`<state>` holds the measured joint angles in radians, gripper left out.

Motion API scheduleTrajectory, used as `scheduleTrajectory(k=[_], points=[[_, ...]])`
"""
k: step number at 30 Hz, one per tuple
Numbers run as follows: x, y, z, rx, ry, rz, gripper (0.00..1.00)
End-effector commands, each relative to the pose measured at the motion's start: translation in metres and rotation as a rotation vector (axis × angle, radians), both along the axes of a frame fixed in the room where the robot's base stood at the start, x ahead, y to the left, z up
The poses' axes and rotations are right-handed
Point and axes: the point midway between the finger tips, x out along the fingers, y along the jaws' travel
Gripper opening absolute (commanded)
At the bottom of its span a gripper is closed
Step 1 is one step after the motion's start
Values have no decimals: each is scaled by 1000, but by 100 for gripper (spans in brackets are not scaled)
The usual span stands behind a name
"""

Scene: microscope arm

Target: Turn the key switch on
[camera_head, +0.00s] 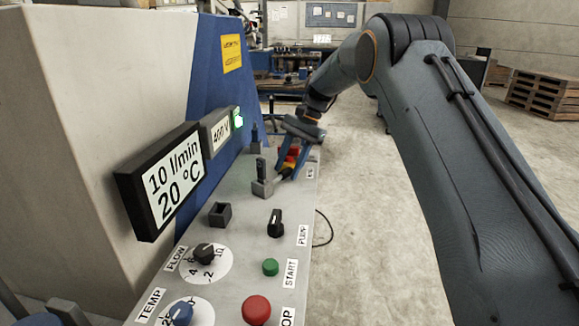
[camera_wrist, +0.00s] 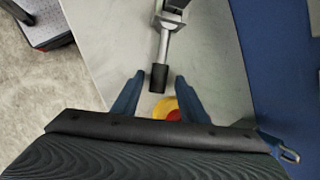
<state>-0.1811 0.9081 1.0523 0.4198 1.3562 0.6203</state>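My gripper (camera_head: 287,163) is over the far end of the grey control panel (camera_head: 232,190). In the wrist view its two blue fingers (camera_wrist: 156,84) are apart. The black tip of a grey metal lever (camera_wrist: 159,77) shows between them; I cannot tell if they touch it. A red and yellow part (camera_wrist: 166,109) shows below the tip, partly hidden by my gripper. I cannot clearly make out a key switch; a small label (camera_head: 310,173) by my gripper is too small to read.
The PUMP switch (camera_head: 275,223), green START button (camera_head: 270,267), red button (camera_head: 256,309), FLOW knob (camera_head: 205,253) and blue TEMP knob (camera_head: 180,313) are on the near panel. A display (camera_head: 163,180) stands at its left. Open floor is on the right.

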Motion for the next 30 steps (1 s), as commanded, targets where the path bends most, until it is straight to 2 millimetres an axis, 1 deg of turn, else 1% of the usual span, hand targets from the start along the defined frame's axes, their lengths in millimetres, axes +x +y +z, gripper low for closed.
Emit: scheduleTrajectory(k=[5, 8, 11, 18, 21, 24, 30], points=[[0, -1, 1, 0, 0, -2, 40], [2, -3, 6, 1, -1, -2, 40], [5, -8, 17, 0, -3, -2, 40], [14, -23, 51, 0, -2, -2, 40], [16, -26, 62, 0, -1, -1, 40], [17, -28, 68, 0, -1, -1, 40], [17, -29, 71, 0, 0, -1, 40]])
